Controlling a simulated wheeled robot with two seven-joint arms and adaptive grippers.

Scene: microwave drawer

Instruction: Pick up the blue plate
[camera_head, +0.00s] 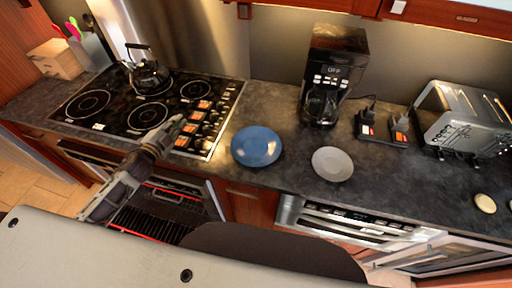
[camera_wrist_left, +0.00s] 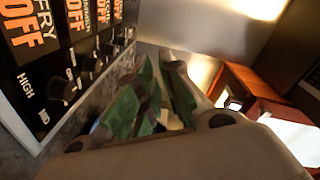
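The blue plate (camera_head: 257,146) lies flat on the dark counter, just right of the stove's knobs in the head view. My left gripper (camera_head: 176,124) is over the stove's front edge, left of the plate and apart from it. In the left wrist view its green-padded fingers (camera_wrist_left: 160,82) point toward the stove side and the backsplash. They look close together, and I cannot tell whether they are open or shut. Nothing is seen held between them. The plate is not seen in the wrist view. My right gripper is not in view.
A grey plate (camera_head: 332,164) lies right of the blue plate. A coffee maker (camera_head: 333,75) stands behind them and a toaster (camera_head: 465,120) at the right. The stove (camera_head: 150,105) has a kettle (camera_head: 148,75) on it. An open oven (camera_head: 165,208) is below the counter.

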